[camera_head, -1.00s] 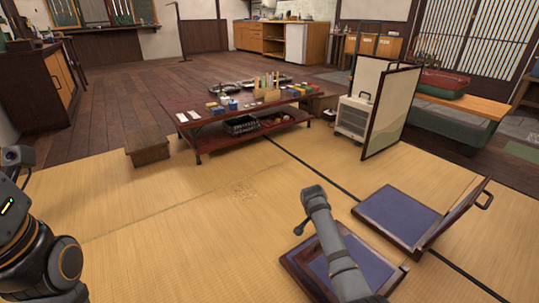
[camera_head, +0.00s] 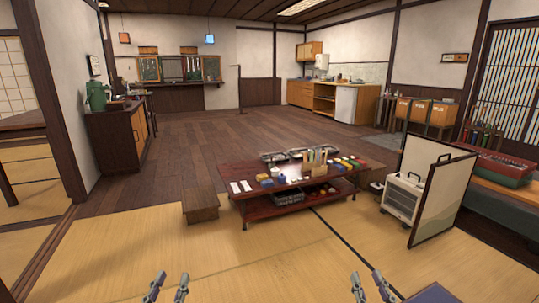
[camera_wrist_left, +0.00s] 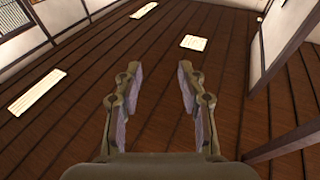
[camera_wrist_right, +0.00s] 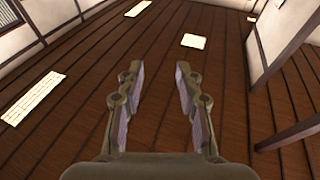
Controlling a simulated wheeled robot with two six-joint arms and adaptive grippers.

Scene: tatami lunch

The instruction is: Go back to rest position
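My left gripper (camera_head: 168,287) shows at the bottom edge of the head view, left of centre. In the left wrist view, the left gripper (camera_wrist_left: 160,82) has its two fingers apart with nothing between them. My right gripper (camera_head: 373,287) shows at the bottom edge of the head view, right of centre. In the right wrist view, the right gripper (camera_wrist_right: 159,82) also has its fingers apart and empty. Both grippers point forward above the tatami floor (camera_head: 270,262) and touch nothing. Most of both arms is out of view.
A low dark red table (camera_head: 245,205) with several small items stands ahead, a wooden step (camera_head: 201,207) at its left. A white heater (camera_head: 402,196) and folding screen (camera_head: 440,200) stand at right. A blue floor cushion (camera_head: 433,295) is at bottom right.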

